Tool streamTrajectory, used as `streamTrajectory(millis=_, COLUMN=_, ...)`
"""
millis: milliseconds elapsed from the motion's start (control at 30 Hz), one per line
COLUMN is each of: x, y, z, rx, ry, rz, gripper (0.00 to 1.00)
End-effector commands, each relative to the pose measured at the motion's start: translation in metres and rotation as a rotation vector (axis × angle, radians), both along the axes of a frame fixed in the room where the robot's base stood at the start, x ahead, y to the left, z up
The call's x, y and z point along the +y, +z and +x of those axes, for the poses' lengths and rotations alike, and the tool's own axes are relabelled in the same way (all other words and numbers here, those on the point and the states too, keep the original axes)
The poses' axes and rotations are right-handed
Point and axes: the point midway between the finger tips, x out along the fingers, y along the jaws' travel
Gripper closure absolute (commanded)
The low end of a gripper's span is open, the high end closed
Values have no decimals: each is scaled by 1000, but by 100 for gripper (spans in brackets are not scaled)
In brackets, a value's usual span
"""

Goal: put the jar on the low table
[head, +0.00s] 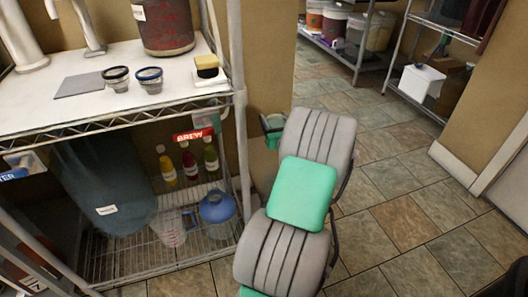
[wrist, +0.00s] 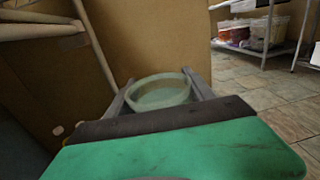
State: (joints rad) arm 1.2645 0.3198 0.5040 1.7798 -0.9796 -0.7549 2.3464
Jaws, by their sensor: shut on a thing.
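The jar (wrist: 160,92) shows in the wrist view as a round, pale green-grey vessel with a light rim. It sits between the two grey fingers of my gripper (wrist: 158,97), which is shut on it. In the head view the jar (head: 273,121) is small and dark greenish, just beyond the far end of my arm and beside the tan wall. My arm hides part of my gripper (head: 274,132) there. The jar is held in the air, right of the wire rack's post. I cannot make out a separate low table in either view.
A wire rack (head: 120,128) with a white top stands at left, holding two small dark-rimmed jars (head: 149,80), a sponge (head: 207,66) and a bucket (head: 163,25). Bottles (head: 189,164) and a blue jug (head: 217,207) are below. Tiled floor (head: 400,215) is open at right.

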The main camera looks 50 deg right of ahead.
Motion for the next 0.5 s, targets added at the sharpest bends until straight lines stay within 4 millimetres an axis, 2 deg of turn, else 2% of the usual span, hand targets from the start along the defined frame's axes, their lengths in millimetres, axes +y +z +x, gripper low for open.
streamTrajectory(millis=133, x=1, y=-36, z=2, rx=0, ry=3, rz=3, gripper=100)
streamTrajectory(millis=333, x=2, y=-65, z=2, rx=-1, ry=4, rz=1, gripper=100)
streamTrajectory(millis=500, x=1, y=-98, z=1, rx=-1, ry=2, rz=2, gripper=100)
